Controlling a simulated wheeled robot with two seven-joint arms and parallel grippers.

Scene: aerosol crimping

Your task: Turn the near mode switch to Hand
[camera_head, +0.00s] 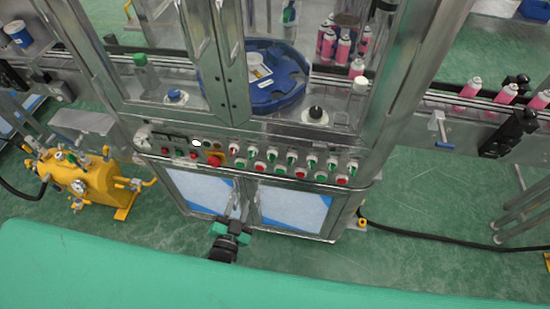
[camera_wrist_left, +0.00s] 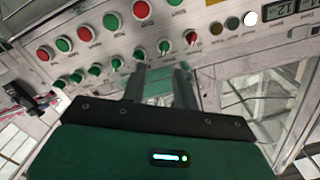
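The control panel carries a row of selector switches (camera_head: 291,159), one red-handled and several green, above a row of red and green push buttons (camera_head: 300,172). In the left wrist view the panel appears upside down, with the red-handled switch (camera_wrist_left: 190,38) and the green switches (camera_wrist_left: 165,46) below the buttons (camera_wrist_left: 110,20). Labels are too small to tell which one is the near mode switch. My left gripper (camera_head: 234,212) is below the panel, before the cabinet doors. In the wrist view its fingers (camera_wrist_left: 161,74) are parted, empty, with tips just short of the green switches. My right gripper is not visible.
Glass guards enclose a blue turntable (camera_head: 288,95) above. A yellow tank (camera_head: 82,180) stands left; pink cans (camera_head: 470,88) are on the conveyor right.

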